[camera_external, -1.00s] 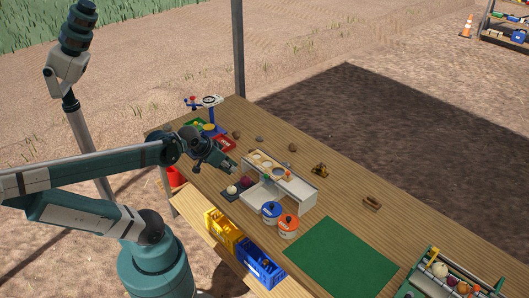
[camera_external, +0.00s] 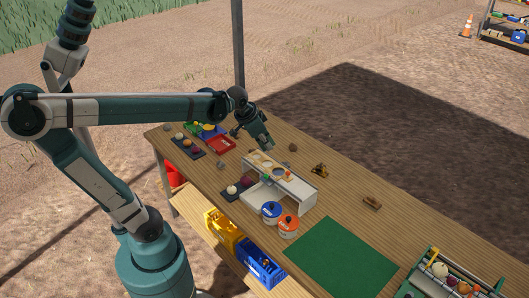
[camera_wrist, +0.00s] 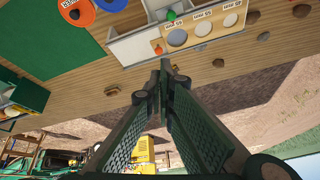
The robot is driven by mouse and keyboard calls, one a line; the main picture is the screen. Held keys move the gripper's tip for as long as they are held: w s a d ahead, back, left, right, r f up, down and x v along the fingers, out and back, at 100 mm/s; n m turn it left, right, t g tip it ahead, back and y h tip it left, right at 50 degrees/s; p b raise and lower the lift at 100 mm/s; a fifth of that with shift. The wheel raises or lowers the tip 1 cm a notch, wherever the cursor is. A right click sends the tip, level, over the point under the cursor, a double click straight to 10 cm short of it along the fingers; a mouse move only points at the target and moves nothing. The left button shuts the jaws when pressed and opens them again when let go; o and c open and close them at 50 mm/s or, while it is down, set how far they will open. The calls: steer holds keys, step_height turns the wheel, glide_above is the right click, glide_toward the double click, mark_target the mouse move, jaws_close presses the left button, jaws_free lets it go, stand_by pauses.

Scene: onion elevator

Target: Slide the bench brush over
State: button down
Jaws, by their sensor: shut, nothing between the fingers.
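A small brown wooden piece (camera_external: 372,203), which looks like the bench brush, lies on the bare tabletop to the right of the white onion elevator (camera_external: 307,194). It also shows small at the left in the wrist view (camera_wrist: 112,92). I cannot make out its bristles. My gripper (camera_external: 269,147) is over the far side of the table, just behind the elevator. Its fingers meet in the wrist view (camera_wrist: 165,64), shut with nothing between them. My gripper is apart from the brown piece.
A small yellow-brown object (camera_external: 320,170) lies behind the elevator, and a stone (camera_external: 292,147) lies near my gripper. Blue (camera_external: 271,211) and orange (camera_external: 288,225) tins stand in front. A green mat (camera_external: 340,258) is right of them. Bare wood surrounds the brown piece.

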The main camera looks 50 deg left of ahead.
steer(key=w+d+f+m+g+p, duration=0.3)
steer(key=w+d+m, duration=0.4)
steer(key=w+d, duration=1.65)
steer(key=w+d+f+m+g+p, duration=0.1)
steer(key=w+d+f+m+p, duration=0.1)
steer(key=w+d+f, duration=0.3)
steer(key=w+d+f+m+g+p, duration=0.1)
steer(key=w+d+f+m, duration=0.3)
steer(key=d+f, duration=1)
steer(key=shift+w+d+m+y+p, duration=0.4)
steer(key=shift+w+d, duration=0.85)
steer(key=shift+d, duration=1.45)
steer(key=shift+f, duration=0.2)
